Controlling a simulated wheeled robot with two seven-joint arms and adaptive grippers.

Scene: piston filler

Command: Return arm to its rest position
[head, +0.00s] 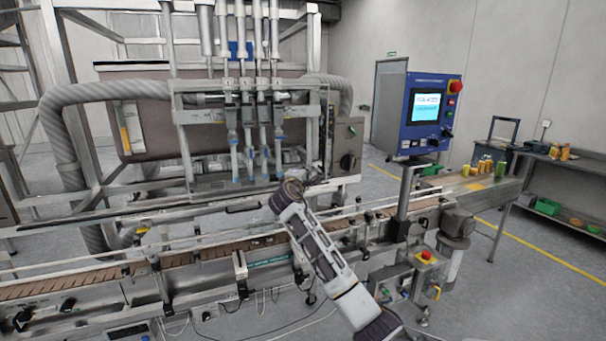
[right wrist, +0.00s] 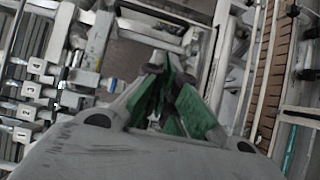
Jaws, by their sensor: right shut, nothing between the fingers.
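My right arm reaches up from the lower right of the head view over the conveyor (head: 190,258). Its wrist is bent in front of the piston filler (head: 250,125), by the nozzles. The fingers are too small to make out there. In the right wrist view my right gripper (right wrist: 165,98) shows its green-padded fingers close together, with nothing held between them. Machine framework and the conveyor's brown slats (right wrist: 274,75) lie beyond the fingers. My left gripper is not in view.
A control box with a dark knob (head: 347,146) stands just right of my wrist. A blue control panel (head: 428,113) stands on a post farther right. Conveyor rails run close under my forearm. Open floor lies at the right, before a side table (head: 560,168).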

